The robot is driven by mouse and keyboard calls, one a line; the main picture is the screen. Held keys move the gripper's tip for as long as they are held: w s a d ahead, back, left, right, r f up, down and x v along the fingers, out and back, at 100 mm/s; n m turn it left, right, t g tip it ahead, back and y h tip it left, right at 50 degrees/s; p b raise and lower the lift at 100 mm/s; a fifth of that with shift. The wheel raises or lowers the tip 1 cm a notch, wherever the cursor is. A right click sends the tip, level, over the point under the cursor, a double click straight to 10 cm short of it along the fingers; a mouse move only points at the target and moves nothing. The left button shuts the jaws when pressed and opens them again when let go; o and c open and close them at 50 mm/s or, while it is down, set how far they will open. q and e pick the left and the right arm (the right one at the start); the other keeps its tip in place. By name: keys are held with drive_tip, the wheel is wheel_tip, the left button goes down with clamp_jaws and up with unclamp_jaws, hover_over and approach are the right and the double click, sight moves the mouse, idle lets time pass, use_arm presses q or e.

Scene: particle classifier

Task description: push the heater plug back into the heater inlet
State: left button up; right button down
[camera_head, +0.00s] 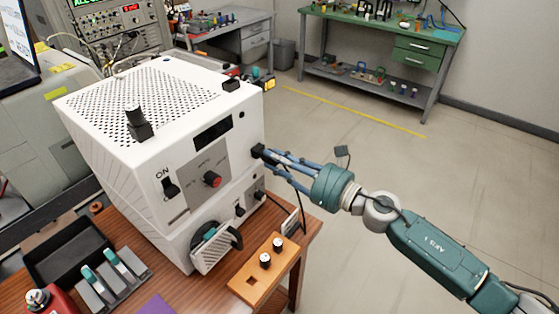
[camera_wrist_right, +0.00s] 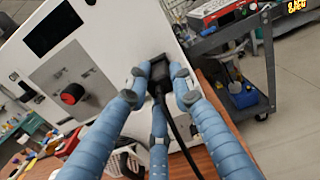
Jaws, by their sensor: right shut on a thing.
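The heater is a white box (camera_head: 190,130) with a perforated top, a switch marked ON and a red knob, standing on a wooden table. My right gripper (camera_head: 268,156) is at the right edge of its front face. In the right wrist view, the blue fingers of this gripper (camera_wrist_right: 158,85) are closed around the black heater plug (camera_wrist_right: 158,70). The plug is against the white panel, with a black cable (camera_wrist_right: 180,135) hanging from it. The inlet is hidden behind the plug, so I cannot tell how deep it sits. My left gripper is not in view.
An orange-brown block (camera_head: 262,270) with black-and-white pegs and a square hole lies at the table's front right. A dark tray (camera_head: 70,255) and a grey rack (camera_head: 112,285) stand at the left. A grey cart (camera_wrist_right: 235,60) stands beyond the heater. The floor at right is clear.

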drive_tip(key=shift+w+a+r, duration=0.1)
drive_tip(key=shift+w+a, duration=0.2)
drive_tip(key=shift+a, duration=0.15)
drive_tip(key=c, duration=1.4)
unclamp_jaws()
drive_tip(key=shift+a, duration=0.1)
drive_tip(key=shift+c, duration=0.2)
drive_tip(key=v, duration=1.2)
